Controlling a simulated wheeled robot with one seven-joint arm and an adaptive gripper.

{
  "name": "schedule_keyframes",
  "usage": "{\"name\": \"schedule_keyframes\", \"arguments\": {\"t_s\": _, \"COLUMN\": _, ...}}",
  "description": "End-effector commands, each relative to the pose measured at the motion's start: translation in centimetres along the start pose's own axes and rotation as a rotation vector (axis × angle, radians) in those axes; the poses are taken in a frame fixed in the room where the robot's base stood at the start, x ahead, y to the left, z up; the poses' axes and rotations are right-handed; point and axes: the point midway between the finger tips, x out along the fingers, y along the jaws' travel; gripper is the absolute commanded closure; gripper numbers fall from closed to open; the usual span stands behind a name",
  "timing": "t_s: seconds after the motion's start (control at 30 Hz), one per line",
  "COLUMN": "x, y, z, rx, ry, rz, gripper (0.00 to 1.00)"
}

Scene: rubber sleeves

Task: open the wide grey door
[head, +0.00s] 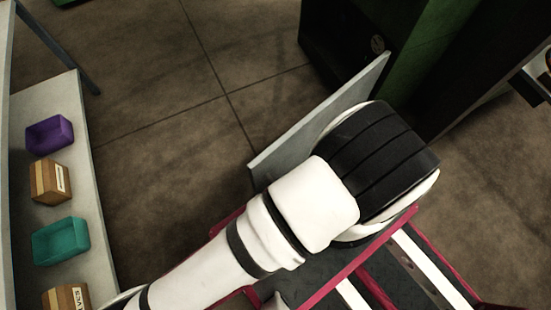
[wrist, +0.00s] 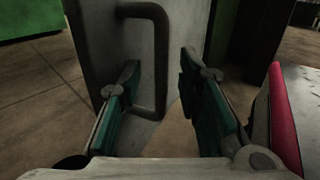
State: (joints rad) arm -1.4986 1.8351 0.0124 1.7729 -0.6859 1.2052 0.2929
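The wide grey door (head: 298,138) shows in the head view as a thin pale panel, seen nearly from above, beside the dark and green cabinet. In the wrist view its face (wrist: 92,40) fills the upper middle, with a dark upright bar handle (wrist: 161,65) on it. My gripper (wrist: 160,70) is open, its two teal-padded fingers pointing at the door. The handle's upright bar shows between the fingers, nearer the left one. I cannot tell whether either finger touches it. In the head view my arm hides the gripper and handle.
A dark and green cabinet (head: 425,60) stands at the upper right of the head view. A pale shelf (head: 92,175) at left holds purple and teal bins and wooden boxes. Bare tiled floor (head: 165,150) lies between shelf and door.

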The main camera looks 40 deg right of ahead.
Motion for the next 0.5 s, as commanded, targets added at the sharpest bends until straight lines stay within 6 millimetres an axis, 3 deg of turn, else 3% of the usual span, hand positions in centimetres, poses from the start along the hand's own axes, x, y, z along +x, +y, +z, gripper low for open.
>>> {"name": "schedule_keyframes", "arguments": {"t_s": 0.3, "x": -6.5, "y": 0.0, "z": -0.1, "rx": 0.002, "ry": 0.005, "rz": 0.001, "gripper": 0.69}}
{"name": "schedule_keyframes", "arguments": {"t_s": 0.5, "x": -8.8, "y": 0.0, "z": -0.1, "rx": 0.001, "ry": 0.002, "rz": 0.000, "gripper": 0.69}}
